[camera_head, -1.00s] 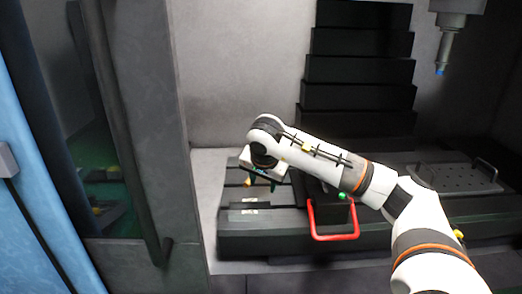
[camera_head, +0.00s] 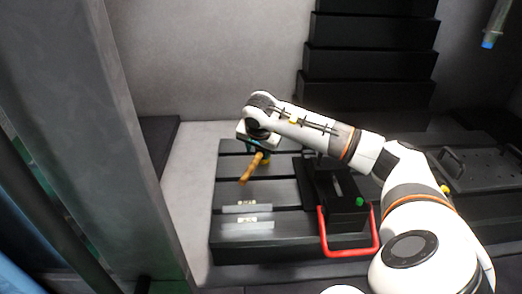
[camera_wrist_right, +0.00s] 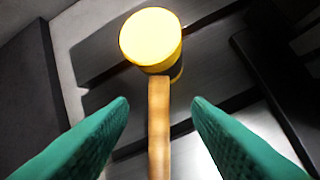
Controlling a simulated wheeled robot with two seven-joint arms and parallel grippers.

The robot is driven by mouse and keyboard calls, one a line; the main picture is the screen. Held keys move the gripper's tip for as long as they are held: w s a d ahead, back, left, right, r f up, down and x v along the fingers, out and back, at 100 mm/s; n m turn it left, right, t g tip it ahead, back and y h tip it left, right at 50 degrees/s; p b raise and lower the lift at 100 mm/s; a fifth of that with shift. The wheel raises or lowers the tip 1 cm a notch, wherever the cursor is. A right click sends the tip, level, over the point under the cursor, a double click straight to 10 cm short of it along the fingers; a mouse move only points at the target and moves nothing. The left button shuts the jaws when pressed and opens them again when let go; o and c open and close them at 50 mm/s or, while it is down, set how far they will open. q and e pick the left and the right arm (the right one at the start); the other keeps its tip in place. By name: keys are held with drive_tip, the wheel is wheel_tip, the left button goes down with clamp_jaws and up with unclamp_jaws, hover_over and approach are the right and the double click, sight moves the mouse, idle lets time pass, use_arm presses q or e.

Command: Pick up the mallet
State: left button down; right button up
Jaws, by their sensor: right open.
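The mallet shows in the right wrist view with a yellow head (camera_wrist_right: 150,38) and a wooden handle (camera_wrist_right: 159,125). The handle runs down between the two green fingers of my right gripper (camera_wrist_right: 160,110), apart from both. The right gripper is open. In the head view, the wooden handle (camera_head: 250,169) sticks out below my right gripper (camera_head: 258,150), over the dark slotted table (camera_head: 228,188). The mallet head is mostly hidden there by the gripper. My left gripper is not in view.
A black vise-like block with a red handle (camera_head: 348,252) stands right of the mallet. Two light metal strips (camera_head: 247,207) lie on the table's near left. A perforated plate (camera_head: 485,165) is at the right. A grey pillar (camera_head: 95,130) stands at the left.

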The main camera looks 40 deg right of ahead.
sight(258, 156)
drive_tip(key=shift+w+d+f, duration=0.2)
drive_tip(key=shift+w+f, duration=0.1)
drive_tip(key=shift+f, duration=0.35)
drive_tip(key=p+x, duration=0.1)
drive_tip(key=x, duration=0.2)
drive_tip(key=shift+w+f+p, duration=0.1)
drive_tip(key=shift+f+p, duration=0.15)
drive_tip(key=shift+p, duration=0.15)
drive_tip(key=shift+w+d+f, duration=0.15)
drive_tip(key=shift+d+f, duration=0.05)
drive_tip(key=shift+f, duration=0.2)
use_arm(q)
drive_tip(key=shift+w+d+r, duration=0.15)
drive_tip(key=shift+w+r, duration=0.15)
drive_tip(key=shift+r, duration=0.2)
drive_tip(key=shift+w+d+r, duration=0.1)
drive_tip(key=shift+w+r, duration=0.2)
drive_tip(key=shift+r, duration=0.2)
use_arm(e)
drive_tip(key=shift+c, duration=0.4)
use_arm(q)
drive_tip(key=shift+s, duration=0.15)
use_arm(e)
clamp_jaws()
drive_tip(key=shift+r, duration=0.15)
